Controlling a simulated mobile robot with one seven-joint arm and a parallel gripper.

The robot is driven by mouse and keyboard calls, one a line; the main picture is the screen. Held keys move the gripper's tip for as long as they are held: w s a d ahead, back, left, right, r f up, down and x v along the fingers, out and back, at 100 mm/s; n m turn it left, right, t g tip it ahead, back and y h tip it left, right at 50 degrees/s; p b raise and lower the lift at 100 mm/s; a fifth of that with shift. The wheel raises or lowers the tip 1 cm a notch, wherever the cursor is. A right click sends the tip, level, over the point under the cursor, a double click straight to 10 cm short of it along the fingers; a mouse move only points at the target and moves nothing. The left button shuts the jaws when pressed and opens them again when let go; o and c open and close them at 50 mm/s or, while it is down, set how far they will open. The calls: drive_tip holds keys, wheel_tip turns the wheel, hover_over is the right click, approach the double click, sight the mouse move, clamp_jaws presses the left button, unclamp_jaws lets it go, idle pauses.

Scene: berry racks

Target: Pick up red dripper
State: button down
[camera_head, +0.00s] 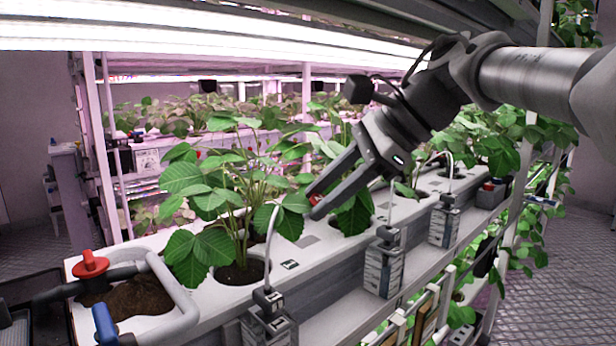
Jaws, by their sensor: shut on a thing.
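My gripper (314,203) reaches in from the upper right, above the white planter row. Its fingers point down and to the left, beside strawberry leaves. It is shut on a small red piece (313,198) at the fingertips, which looks like the red dripper. The fingers hide most of it, so its full shape cannot be seen. It is held above the planter top, close to the leaves.
The white planter (190,236) holds strawberry plants (235,190) in round holes. Labelled boxes (383,265) with thin tubes hang along the front.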

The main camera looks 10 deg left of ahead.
drive_tip(key=s+d+r+m+g+h+p, duration=0.1)
drive_tip(key=s+d+r+g+h+p, duration=0.2)
drive_tip(key=p, duration=0.7)
drive_tip(key=shift+s+d+r+h, duration=0.7)
drive_tip(key=shift+s+d+r, duration=0.4)
drive_tip(key=shift+d, duration=0.45)
